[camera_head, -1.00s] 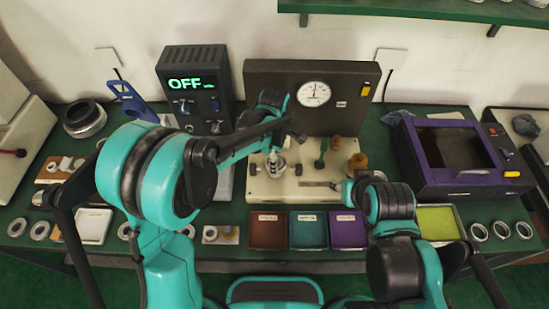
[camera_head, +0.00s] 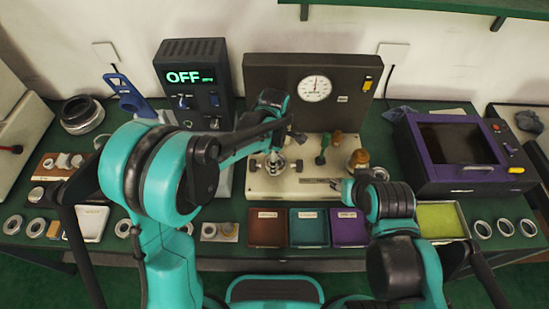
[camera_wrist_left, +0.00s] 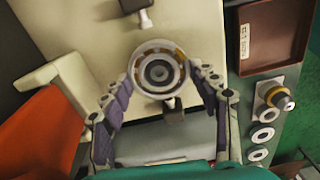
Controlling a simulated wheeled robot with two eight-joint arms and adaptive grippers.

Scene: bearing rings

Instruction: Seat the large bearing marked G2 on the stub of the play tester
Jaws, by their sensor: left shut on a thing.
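The play tester has a cream base (camera_head: 259,188) and a dark upright panel (camera_head: 260,95) with a white dial (camera_head: 314,88). My left gripper (camera_head: 276,163) is over the left part of the base. In the left wrist view its fingers (camera_wrist_left: 160,78) are closed on the sides of a large steel bearing ring (camera_wrist_left: 136,68). The tester's round grey stub (camera_wrist_left: 157,71) shows inside the ring's opening. I cannot tell how far down the ring sits. The G2 mark is not readable. My right gripper (camera_head: 346,187) is near the base's right front edge; its fingers are too small to read.
Brown (camera_head: 267,228), teal (camera_head: 308,228) and purple (camera_head: 348,228) trays line the front. A purple-framed machine (camera_head: 458,155) stands right, a dark OFF display unit (camera_head: 194,85) left. Green and brass knobs (camera_head: 358,158) rise from the base. Loose rings (camera_head: 481,229) lie at the front right.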

